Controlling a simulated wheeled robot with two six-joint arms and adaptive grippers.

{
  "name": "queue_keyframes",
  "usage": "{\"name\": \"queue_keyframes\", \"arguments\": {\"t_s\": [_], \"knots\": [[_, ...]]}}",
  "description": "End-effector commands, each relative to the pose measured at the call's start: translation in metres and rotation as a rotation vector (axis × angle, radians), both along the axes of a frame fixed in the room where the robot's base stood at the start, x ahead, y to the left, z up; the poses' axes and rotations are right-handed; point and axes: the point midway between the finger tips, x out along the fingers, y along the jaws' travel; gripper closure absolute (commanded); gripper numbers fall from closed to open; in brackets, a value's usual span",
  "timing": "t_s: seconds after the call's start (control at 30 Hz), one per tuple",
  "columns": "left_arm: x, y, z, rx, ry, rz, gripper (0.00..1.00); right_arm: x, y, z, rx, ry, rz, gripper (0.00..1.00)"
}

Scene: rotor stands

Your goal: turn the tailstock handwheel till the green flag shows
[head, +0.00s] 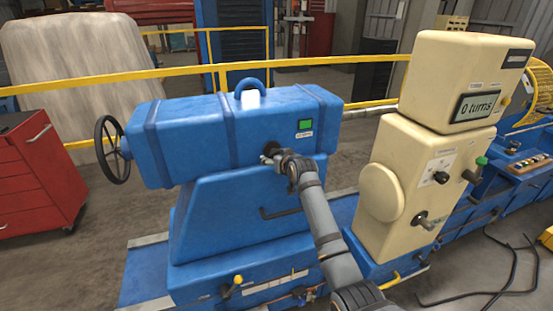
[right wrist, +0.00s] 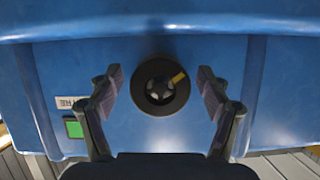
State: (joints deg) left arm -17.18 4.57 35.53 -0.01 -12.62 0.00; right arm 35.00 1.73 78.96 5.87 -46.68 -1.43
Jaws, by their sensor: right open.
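The blue tailstock (head: 185,140) stands at the left of the head view. Its black spoked handwheel (head: 110,150) is on its left end. A green square flag (head: 305,124) shows on its near face above a small white label; it also shows in the right wrist view (right wrist: 74,128). My right gripper (head: 274,156) is at that face, right of centre. In the right wrist view its open fingers (right wrist: 158,85) stand either side of a round black knob (right wrist: 160,85) with a yellow mark, with gaps on both sides. My left gripper is out of view.
A cream headstock (head: 390,170) with a display (head: 478,107) reading "0 turns" stands to the right. A lever (head: 280,213) sticks out of the blue pedestal. A red tool cabinet (head: 38,170) stands at left. Yellow rails (head: 180,72) run behind.

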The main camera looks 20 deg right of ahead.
Motion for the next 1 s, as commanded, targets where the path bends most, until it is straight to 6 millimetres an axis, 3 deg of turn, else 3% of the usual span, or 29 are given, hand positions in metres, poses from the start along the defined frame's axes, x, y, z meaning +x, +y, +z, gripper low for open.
{"name": "queue_keyframes", "arguments": {"t_s": [0.27, 0.7, 1.0], "knots": [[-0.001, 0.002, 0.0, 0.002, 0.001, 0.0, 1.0, -0.008, -0.001, 0.004, 0.0, -0.003, 0.0, 0.22], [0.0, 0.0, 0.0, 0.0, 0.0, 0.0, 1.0, -0.094, -0.005, 0.039, -0.001, -0.001, 0.0, 0.22], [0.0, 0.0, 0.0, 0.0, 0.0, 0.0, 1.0, -0.111, -0.006, 0.046, 0.0, -0.001, 0.0, 0.22]]}}
